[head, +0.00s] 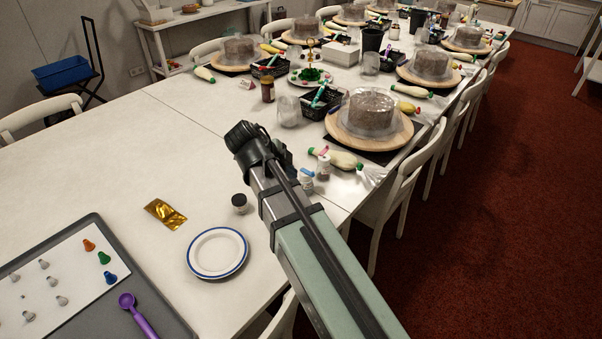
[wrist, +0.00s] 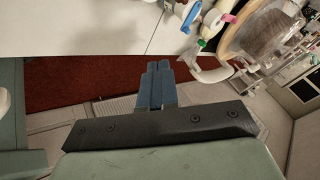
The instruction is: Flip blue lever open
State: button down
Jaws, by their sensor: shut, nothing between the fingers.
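I cannot make out a blue lever for certain in either view. In the wrist view, a blue piece (wrist: 190,17) shows on or against a white item by the table edge; I cannot tell whether it is a lever. My gripper's blue-grey fingers (wrist: 155,84) are together with nothing between them, in front of the red floor and below the table edge in the picture. In the head view my arm reaches over the table's right side, and the fingertips cannot be made out there.
A cake on a wooden turntable (head: 353,138) stands beyond my arm, with piping bags (head: 345,160) nearby. A white plate (head: 218,253), a gold packet (head: 165,213) and a grey tray (head: 94,225) lie left of my arm. The table's middle left is clear. White chairs (head: 400,200) line the right edge.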

aim_at(308, 174)
jog(key=x, duration=0.3)
jog(key=w+x, duration=0.1)
jog(key=x, duration=0.3)
jog(key=w+r+x, duration=0.1)
jog(key=x, duration=0.2)
jog(key=shift+w+d+f, duration=0.15)
jog(key=shift+d+f, duration=0.1)
jog(key=shift+f, duration=0.15)
jog(key=shift+w+d, duration=0.25)
jog(key=shift+w, duration=0.45)
